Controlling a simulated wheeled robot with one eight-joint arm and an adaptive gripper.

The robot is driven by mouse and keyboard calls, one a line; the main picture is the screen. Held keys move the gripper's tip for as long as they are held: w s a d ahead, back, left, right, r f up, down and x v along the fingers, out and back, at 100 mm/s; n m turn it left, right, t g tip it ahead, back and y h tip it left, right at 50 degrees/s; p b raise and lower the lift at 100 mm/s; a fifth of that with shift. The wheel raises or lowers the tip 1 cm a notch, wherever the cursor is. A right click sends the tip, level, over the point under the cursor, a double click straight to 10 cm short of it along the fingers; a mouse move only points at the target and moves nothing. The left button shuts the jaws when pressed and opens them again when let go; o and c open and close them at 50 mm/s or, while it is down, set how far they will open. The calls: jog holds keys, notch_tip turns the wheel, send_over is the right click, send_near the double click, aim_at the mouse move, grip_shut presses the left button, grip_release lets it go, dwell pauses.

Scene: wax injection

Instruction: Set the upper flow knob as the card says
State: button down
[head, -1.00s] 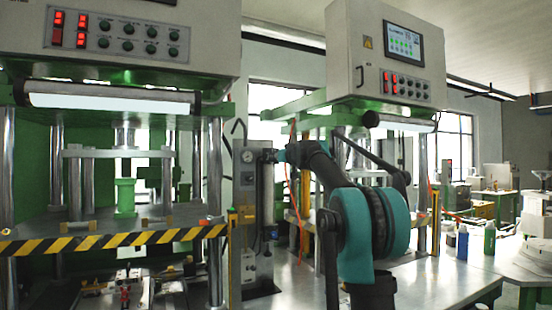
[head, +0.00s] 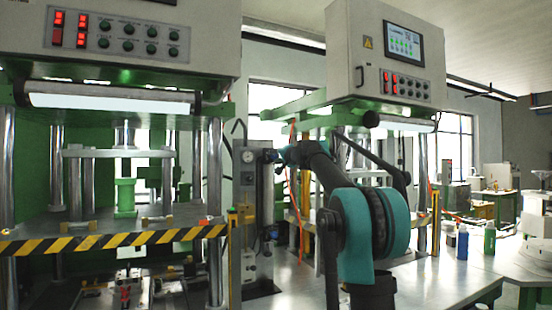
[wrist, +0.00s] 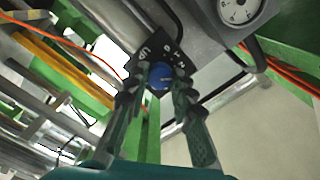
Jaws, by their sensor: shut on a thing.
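A round blue knob (wrist: 160,77) sits on a dark dial plate (wrist: 147,54) with white marks, including "UP" and some digits. In the wrist view my gripper (wrist: 160,92) has one finger on each side of the knob and is shut on it. The fingers cover part of the knob's sides, and I cannot read its exact setting. In the head view my arm reaches to the upper part of a grey upright unit (head: 250,222), where the knob is too small to make out. I cannot make out a card with a readable setting.
A round white gauge (wrist: 238,10) is beside the dial plate. Orange hoses (wrist: 292,78) and green frame bars run close by. A press with a striped barrier (head: 110,241) stands at left. Bottles (head: 463,243) stand on the table at right.

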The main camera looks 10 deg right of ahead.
jog(key=m, duration=0.5)
jog(key=shift+m, duration=0.3)
jog(key=m, duration=1)
jog(key=shift+m, duration=0.4)
jog(key=m, duration=0.5)
jog(key=shift+m, duration=0.4)
jog(key=c, duration=1.3)
grip_release()
jog(key=shift+s, duration=0.1)
